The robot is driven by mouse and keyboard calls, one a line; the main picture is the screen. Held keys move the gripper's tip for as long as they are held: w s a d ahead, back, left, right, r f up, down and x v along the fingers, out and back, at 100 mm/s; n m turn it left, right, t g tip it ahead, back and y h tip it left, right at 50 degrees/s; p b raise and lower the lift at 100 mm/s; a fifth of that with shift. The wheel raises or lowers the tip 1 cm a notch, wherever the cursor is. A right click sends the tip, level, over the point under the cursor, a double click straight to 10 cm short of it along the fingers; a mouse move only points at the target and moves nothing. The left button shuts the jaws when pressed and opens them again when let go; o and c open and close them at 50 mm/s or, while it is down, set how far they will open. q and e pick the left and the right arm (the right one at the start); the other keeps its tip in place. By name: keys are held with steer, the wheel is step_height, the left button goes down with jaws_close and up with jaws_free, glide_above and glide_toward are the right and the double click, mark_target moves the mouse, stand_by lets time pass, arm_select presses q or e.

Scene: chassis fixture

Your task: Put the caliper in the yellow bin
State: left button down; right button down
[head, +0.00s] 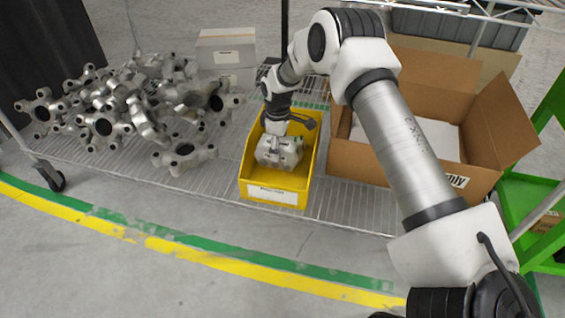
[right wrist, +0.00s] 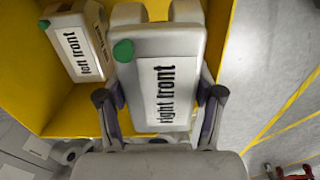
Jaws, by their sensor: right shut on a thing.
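The yellow bin (head: 307,170) stands on the wire rack, with a white label on its front. My right gripper (head: 277,128) reaches down into the bin from above. In the right wrist view my right gripper (right wrist: 161,95) is shut on a grey caliper (right wrist: 168,60) labelled "right front", with a green dot, one finger on each side. Another grey caliper (right wrist: 72,42) labelled "left front" lies in the bin beside it. In the head view the grey calipers (head: 279,153) show low in the bin. I cannot tell whether the held one touches the floor. My left gripper is not in view.
A pile of metal knuckle castings (head: 110,115) lies on the wire rack (head: 220,180) to the left. An open cardboard box (head: 365,165) stands close right of the bin. Grey boxes (head: 226,52) stand behind. A green frame (head: 515,200) is at far right.

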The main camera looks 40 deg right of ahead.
step_height(320, 180, down, 10)
steer(key=b, duration=0.4)
steer(key=shift+w+d, duration=0.1)
steer(key=shift+r, duration=0.15)
steer(key=shift+c, duration=0.9)
jaws_free()
step_height(320, 180, up, 8)
steer(key=p, duration=0.3)
steer(key=shift+f, duration=0.2)
steer(key=shift+f, duration=0.1)
